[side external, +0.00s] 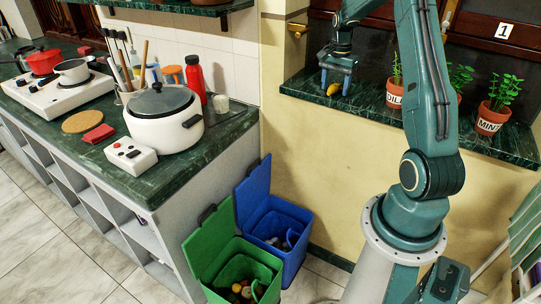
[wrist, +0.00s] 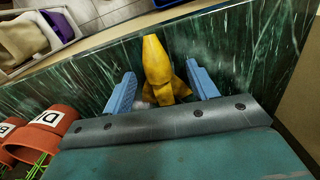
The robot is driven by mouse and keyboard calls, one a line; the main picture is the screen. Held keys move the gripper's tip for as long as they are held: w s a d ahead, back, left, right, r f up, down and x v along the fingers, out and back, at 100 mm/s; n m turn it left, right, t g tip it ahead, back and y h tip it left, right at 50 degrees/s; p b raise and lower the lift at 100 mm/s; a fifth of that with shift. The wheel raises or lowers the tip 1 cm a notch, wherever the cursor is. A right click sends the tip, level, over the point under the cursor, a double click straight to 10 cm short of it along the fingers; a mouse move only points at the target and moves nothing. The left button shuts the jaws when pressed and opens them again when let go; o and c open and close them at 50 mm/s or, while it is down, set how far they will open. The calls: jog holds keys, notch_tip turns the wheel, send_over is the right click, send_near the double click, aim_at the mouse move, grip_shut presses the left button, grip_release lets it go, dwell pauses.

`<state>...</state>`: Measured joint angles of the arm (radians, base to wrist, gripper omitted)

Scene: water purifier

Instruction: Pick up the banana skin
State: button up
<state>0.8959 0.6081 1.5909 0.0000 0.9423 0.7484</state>
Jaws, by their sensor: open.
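The yellow banana skin (wrist: 155,65) lies on the dark green marble sill (wrist: 255,50), with its lower part partly hidden by my gripper's body in the wrist view. My gripper (wrist: 161,88) is open, with one blue finger on each side of the skin and a visible gap to each. In the side external view the banana skin (side external: 333,89) is a small yellow patch under my gripper (side external: 337,82), which points down over the sill (side external: 375,117) at its left part.
Potted herbs, including the mint pot (side external: 489,120), stand on the sill to the right. The green bin (side external: 235,265) and blue bin (side external: 272,220) stand open on the floor below. The counter (side external: 165,180) at left holds a white cooker (side external: 163,120).

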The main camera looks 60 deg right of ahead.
aim_at(335, 84)
jog(key=shift+c, duration=0.5)
jog(key=c, duration=1)
jog(key=shift+o, duration=0.2)
jog(key=shift+r, duration=0.15)
notch_tip(335, 84, up, 20)
dwell(0.5)
